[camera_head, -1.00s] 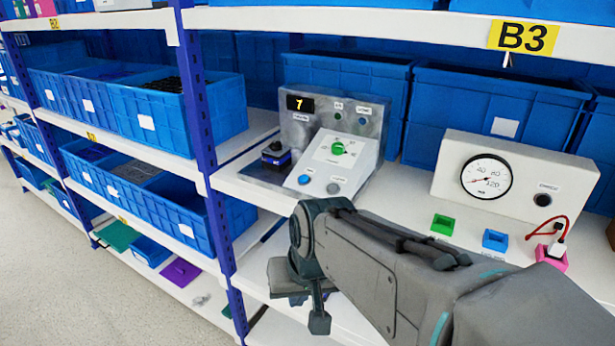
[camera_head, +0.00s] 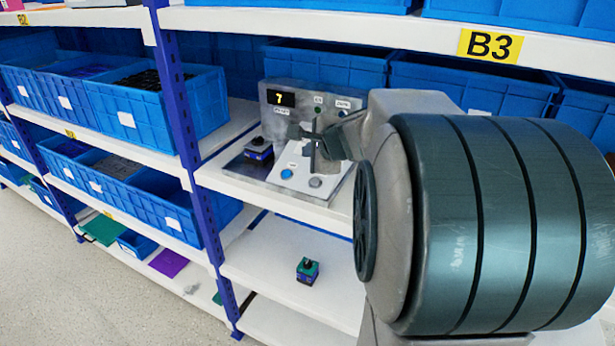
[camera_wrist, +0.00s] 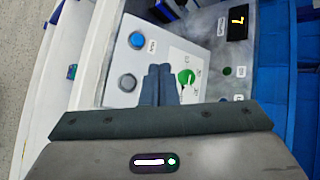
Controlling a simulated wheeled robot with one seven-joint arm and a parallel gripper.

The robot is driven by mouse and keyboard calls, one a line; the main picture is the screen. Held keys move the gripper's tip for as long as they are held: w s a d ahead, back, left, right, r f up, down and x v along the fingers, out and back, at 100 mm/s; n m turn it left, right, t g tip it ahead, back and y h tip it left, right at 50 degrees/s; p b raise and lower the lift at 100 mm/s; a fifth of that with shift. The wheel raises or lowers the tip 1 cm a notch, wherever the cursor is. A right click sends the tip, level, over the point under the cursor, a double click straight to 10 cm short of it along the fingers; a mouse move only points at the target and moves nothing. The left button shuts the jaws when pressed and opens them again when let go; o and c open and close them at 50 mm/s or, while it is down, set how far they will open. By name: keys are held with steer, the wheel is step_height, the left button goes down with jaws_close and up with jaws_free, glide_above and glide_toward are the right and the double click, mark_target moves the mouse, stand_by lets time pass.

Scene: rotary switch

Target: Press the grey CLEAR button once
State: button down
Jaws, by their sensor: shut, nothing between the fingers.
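The grey button (camera_head: 315,182) is at the lower right of the white sloped panel on a control box; it also shows in the wrist view (camera_wrist: 127,83), left of my fingers. A blue button (camera_head: 286,174) sits beside it and shows in the wrist view (camera_wrist: 137,40). My gripper (camera_head: 312,166) is in front of the panel, its fingers together and empty. In the wrist view my fingertips (camera_wrist: 159,68) lie between the grey button and the green knob (camera_wrist: 186,77). I cannot tell whether they touch the panel. The small display (camera_head: 283,98) reads 7.
A green and blue knob block (camera_head: 307,270) sits on the shelf below. Blue bins (camera_head: 325,68) stand behind. My arm hides the right part of the shelf.

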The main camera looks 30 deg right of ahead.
mark_target(315, 182)
steer(key=f+b, duration=0.2)
steer(key=w+d+f+b, duration=0.1)
steer(key=f+b, duration=0.1)
steer(key=f, duration=0.1)
steer(key=d+f+b, duration=0.1)
steer(key=f+b, duration=0.1)
steer(key=shift+w+f, duration=0.15)
steer(key=shift+w, duration=0.2)
steer(key=shift+w+d+f+b, duration=0.2)
steer(key=shift+d+f+b, duration=0.1)
steer(key=shift+f+b, duration=0.2)
stand_by(1.5)
steer(key=shift+d+f+b, duration=0.1)
steer(key=shift+f+b, duration=0.25)
steer(key=shift+b, duration=0.15)
steer(key=shift+w+d+f+b, duration=0.1)
steer(key=shift+w+f+b, duration=0.05)
steer(key=shift+f+b, duration=0.3)
stand_by(0.5)
steer(key=shift+r, duration=0.2)
steer(key=shift+s+a+r+p, duration=0.2)
steer(key=shift+a+r+p, duration=0.05)
steer(key=shift+r+p, duration=0.35)
steer(key=shift+r, duration=0.1)
